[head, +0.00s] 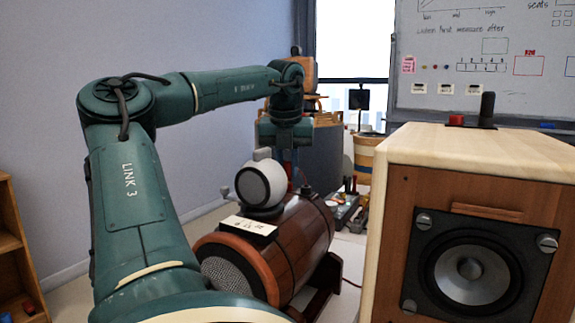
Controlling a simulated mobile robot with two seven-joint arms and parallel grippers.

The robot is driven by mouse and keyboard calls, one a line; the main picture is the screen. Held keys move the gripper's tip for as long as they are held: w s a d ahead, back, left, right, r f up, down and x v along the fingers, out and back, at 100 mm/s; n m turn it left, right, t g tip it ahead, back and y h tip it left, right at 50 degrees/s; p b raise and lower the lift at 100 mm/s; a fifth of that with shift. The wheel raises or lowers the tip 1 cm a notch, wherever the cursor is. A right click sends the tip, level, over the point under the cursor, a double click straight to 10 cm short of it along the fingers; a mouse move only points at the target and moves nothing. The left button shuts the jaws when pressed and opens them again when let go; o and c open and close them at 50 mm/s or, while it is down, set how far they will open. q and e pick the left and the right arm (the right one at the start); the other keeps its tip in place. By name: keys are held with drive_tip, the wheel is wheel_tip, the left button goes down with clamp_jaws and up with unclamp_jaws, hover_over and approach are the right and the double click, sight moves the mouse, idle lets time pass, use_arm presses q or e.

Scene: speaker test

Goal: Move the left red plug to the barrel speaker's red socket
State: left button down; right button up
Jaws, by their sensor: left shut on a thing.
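The barrel speaker (318,232) is a brown wooden barrel lying on a dark stand, its grille end facing me. A white ball-shaped unit (262,184) sits on top of it. My left gripper (292,178) points down behind the ball unit, over the far part of the barrel. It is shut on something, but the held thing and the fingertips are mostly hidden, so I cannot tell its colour. The barrel's red socket does not show clearly. Small red and black upright pieces (349,184) stand on gear behind the barrel. My right gripper is not in view.
A large wooden box speaker (400,200) fills the right side, with a red piece (456,120) and a black piece (487,108) on top. A whiteboard (480,60) hangs behind. A wooden shelf (10,240) stands at far left. My left arm covers much of the left.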

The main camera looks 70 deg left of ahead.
use_arm(q)
drive_tip(key=shift+f, duration=0.45)
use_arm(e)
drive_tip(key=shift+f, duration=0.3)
use_arm(q)
drive_tip(key=c, duration=1.3)
unclamp_jaws()
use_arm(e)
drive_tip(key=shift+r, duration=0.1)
use_arm(q)
drive_tip(key=shift+r, duration=0.3)
drive_tip(key=shift+r+p, duration=1.15)
drive_tip(key=shift+r, duration=0.1)
drive_tip(key=shift+r+p, duration=1.95)
drive_tip(key=shift+r, duration=0.3)
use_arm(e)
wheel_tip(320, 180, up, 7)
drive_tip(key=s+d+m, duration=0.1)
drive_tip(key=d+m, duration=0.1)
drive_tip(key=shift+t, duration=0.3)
